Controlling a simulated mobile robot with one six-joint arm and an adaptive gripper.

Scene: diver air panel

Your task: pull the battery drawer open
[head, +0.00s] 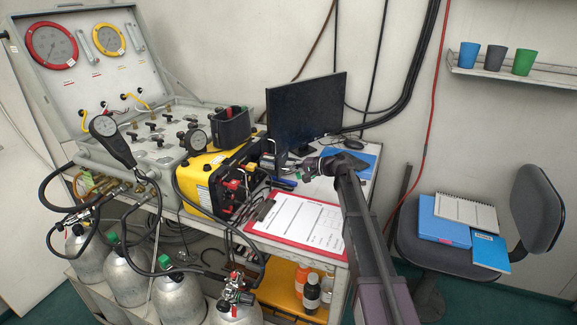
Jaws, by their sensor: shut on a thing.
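The yellow case (198,178) stands on the bench with its dark front panel (228,196) facing right, carrying red and black fittings. The battery drawer seems to be at the far end of this panel, mostly hidden by my gripper; I cannot tell how far out it is. My gripper (271,162) reaches in from the right, low over the bench, with its fingers at the panel. It is shut on what appears to be the drawer's handle, but the contact is small and partly hidden.
A red clipboard (267,230) lies in front of the case. A monitor (306,110) stands behind my gripper, and an open gauge panel (95,50) is at left. Hoses and gas cylinders (125,279) crowd the bench's left front. A chair (540,208) is at right.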

